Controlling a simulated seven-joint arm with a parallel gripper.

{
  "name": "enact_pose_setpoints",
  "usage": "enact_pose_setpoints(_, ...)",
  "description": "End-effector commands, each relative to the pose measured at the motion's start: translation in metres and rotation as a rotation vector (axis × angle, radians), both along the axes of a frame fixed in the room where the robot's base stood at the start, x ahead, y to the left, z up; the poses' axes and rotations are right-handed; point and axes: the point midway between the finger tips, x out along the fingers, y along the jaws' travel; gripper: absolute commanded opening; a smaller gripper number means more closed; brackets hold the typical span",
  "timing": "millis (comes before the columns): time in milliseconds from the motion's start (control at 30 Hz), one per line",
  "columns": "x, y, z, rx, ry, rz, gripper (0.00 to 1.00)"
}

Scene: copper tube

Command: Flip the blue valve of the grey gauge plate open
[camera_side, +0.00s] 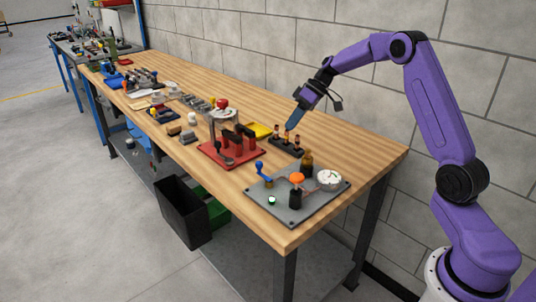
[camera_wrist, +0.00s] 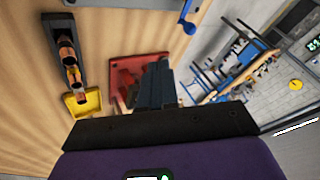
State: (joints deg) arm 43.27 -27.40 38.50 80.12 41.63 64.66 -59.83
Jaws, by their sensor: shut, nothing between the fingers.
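The grey gauge plate (camera_side: 312,207) lies flat at the near right end of the bench. The blue valve (camera_side: 262,170) stands on its left part, with its handle up. A white round gauge (camera_side: 329,179), an orange knob (camera_side: 297,177) and a brown bottle shape (camera_side: 307,161) are also on or by the plate. In the wrist view the blue valve (camera_wrist: 188,20) shows at the top, beside an edge of the plate (camera_wrist: 160,3). My gripper (camera_side: 290,127) is shut and empty, pointing down above the black holder behind the plate. Its fingers show in the wrist view (camera_wrist: 158,68).
A black holder with copper-coloured pieces (camera_side: 286,146) is under my gripper. A red plate with dark blocks (camera_side: 231,152) stands left of the gauge plate, and a yellow tray (camera_side: 259,130) lies behind it. The bench top right of the holder is clear.

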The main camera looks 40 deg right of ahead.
Motion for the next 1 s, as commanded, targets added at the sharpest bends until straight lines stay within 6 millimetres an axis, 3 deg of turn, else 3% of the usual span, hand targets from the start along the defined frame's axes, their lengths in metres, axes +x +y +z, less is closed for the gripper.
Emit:
enact_pose_setpoints(367, 0.001, 0.005, -0.005, 0.000, 0.003, 0.002, 0.00)
enact_pose_setpoints(933, 0.021, 0.059, -0.083, 0.000, 0.005, 0.003, 0.00)
enact_pose_setpoints(1000, 0.017, 0.070, -0.080, 0.000, 0.002, 0.004, 0.00)
